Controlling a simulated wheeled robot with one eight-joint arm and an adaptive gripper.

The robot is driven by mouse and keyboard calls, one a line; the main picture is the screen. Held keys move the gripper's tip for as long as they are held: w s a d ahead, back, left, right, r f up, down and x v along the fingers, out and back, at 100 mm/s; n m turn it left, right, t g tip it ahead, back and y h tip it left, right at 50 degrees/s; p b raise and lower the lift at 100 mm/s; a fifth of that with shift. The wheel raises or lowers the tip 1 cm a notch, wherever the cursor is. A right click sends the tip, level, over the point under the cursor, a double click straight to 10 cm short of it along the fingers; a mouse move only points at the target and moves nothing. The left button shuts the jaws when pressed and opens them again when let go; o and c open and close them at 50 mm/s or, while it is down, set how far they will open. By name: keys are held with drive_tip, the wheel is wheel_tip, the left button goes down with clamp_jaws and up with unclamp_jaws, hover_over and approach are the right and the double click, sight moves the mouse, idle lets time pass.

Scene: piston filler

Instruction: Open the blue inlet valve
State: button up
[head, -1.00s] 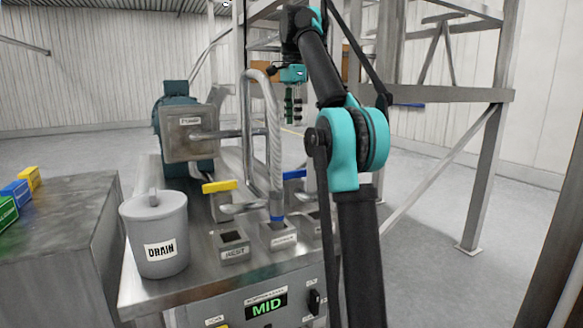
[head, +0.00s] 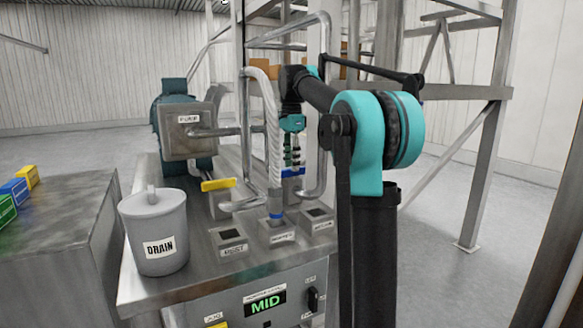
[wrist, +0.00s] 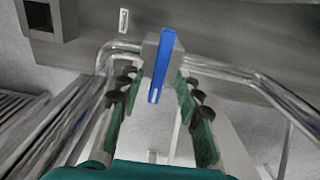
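The blue inlet valve handle (head: 293,172) is on the pipework behind the machine's front sockets. In the wrist view the blue handle (wrist: 163,62) runs lengthwise up the picture, on a grey valve body. My gripper (head: 291,163) points down at the handle in the head view and partly covers it. In the wrist view my gripper (wrist: 158,82) is open, with one green finger on each side of the handle's line. A gap shows on both sides, and nothing is held. I cannot tell how deep the fingertips reach beside the handle.
A yellow valve handle (head: 218,184) lies left of the blue one. A braided hose (head: 270,120) stands between them, and bent metal pipes (head: 322,120) rise close to my gripper. A grey DRAIN bucket (head: 155,235) stands at the front left. The panel display (head: 265,303) reads MID.

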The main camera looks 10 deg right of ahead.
drive_tip(key=shift+f, duration=1)
clamp_jaws()
